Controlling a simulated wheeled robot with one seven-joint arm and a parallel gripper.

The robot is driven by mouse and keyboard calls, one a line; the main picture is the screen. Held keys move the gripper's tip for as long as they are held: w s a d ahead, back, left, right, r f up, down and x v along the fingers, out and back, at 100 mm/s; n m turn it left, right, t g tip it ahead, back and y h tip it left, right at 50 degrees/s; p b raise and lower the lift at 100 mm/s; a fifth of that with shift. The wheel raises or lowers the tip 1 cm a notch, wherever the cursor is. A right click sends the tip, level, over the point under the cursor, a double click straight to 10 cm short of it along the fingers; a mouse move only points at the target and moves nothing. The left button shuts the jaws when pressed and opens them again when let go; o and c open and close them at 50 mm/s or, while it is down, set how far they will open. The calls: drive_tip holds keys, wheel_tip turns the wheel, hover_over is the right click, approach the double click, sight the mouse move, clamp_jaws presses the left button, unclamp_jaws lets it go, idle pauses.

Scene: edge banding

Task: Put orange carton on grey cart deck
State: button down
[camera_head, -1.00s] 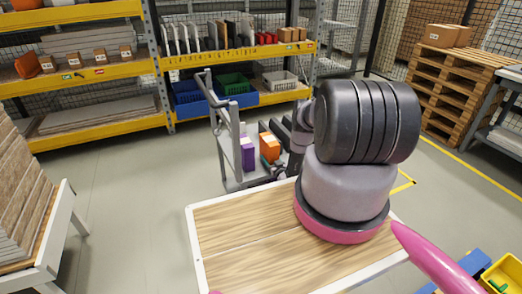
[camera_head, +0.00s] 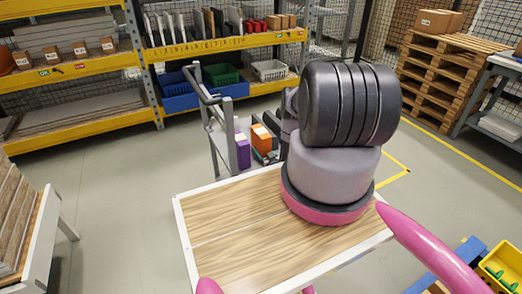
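The orange carton (camera_head: 261,138) stands at the grey cart, to the right of a purple carton (camera_head: 242,152). The grey cart (camera_head: 222,152) has an upright handle frame and stands behind the wood-topped table. Its deck is largely hidden by the frame, the cartons, the table edge and my arm. My gripper (camera_head: 269,141) is beside the orange carton, with dark parts at the carton's right side. My arm's thick links hide most of the gripper. I cannot tell whether its fingers touch the carton or whether the carton rests on the deck.
A white-edged wood-topped table (camera_head: 235,225) fills the near middle, its top bare. Yellow shelving (camera_head: 222,48) with bins stands behind the cart. Wooden pallets (camera_head: 445,75) stand at the back right. A panel rack (camera_head: 38,230) is at the near left. Floor left of the cart is clear.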

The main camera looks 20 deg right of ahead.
unclamp_jaws()
drive_tip(key=shift+r, duration=0.1)
drive_tip(key=s, duration=1.2)
drive_tip(key=shift+d, duration=0.2)
